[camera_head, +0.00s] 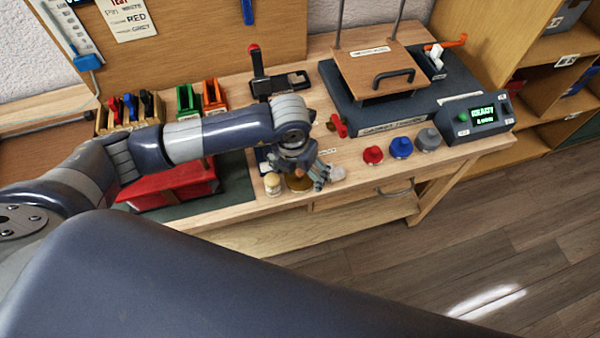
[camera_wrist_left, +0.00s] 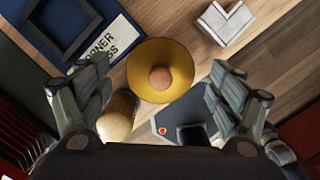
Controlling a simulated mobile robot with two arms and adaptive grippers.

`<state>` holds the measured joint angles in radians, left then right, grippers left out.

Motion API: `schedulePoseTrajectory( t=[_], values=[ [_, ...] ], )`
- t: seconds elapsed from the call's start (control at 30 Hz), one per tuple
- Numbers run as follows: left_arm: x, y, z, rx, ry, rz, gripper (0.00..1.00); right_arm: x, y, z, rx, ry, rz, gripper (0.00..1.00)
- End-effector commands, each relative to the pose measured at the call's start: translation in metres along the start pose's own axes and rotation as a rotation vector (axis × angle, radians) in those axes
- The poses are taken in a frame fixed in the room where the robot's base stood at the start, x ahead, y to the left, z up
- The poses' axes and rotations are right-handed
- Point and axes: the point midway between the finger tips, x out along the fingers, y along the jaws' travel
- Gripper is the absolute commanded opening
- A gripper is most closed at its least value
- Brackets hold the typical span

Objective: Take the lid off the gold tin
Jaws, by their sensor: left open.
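The gold tin (camera_head: 298,184) stands near the front edge of the workbench, partly hidden by my left gripper in the head view. In the left wrist view its round gold lid (camera_wrist_left: 146,88) is seen from above, with a light brown knob (camera_wrist_left: 160,78) in the middle. The lid appears to be on the tin. My left gripper (camera_head: 312,178) is open above the tin. In the left wrist view its fingers (camera_wrist_left: 160,98) are spread to either side, apart from the lid and knob. My right gripper is not in view.
A pale L-shaped block (camera_wrist_left: 228,22) and a blue corner press (camera_wrist_left: 88,28) lie nearby. Red, blue and grey knobbed pieces (camera_head: 400,148) stand to the right. The floor is clear beyond the bench.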

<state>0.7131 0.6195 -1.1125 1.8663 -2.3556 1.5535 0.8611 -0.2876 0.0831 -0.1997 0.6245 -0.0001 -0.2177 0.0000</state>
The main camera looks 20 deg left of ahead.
Motion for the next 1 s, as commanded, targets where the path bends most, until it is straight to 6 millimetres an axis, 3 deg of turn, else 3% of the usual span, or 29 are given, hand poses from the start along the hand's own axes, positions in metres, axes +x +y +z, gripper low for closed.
schedulePoseTrajectory(
  t=[0.07, 0.23, 0.83, 0.9, 0.93, 0.97, 1.0],
  values=[
    [0.0, 0.0, 0.0, 0.0, 0.0, 0.0, 0.83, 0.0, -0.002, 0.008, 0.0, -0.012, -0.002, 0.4],
    [-0.001, 0.0, 0.0, 0.0, 0.0, -0.001, 0.45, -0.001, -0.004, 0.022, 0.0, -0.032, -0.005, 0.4],
    [-0.001, 0.0, 0.0, 0.0, 0.001, -0.001, 0.4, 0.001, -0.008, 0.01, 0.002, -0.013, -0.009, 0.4],
    [-0.006, -0.001, 0.001, 0.001, -0.001, -0.003, 0.29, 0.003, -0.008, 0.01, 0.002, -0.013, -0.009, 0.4],
    [-0.01, -0.001, 0.002, 0.001, -0.002, -0.003, 0.21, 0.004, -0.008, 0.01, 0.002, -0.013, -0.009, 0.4],
    [-0.014, 0.0, 0.003, 0.001, -0.003, -0.002, 0.06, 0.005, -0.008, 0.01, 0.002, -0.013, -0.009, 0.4],
    [-0.021, 0.0, 0.004, 0.002, -0.004, -0.002, 0.0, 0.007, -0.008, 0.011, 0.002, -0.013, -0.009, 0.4]
  ],
)
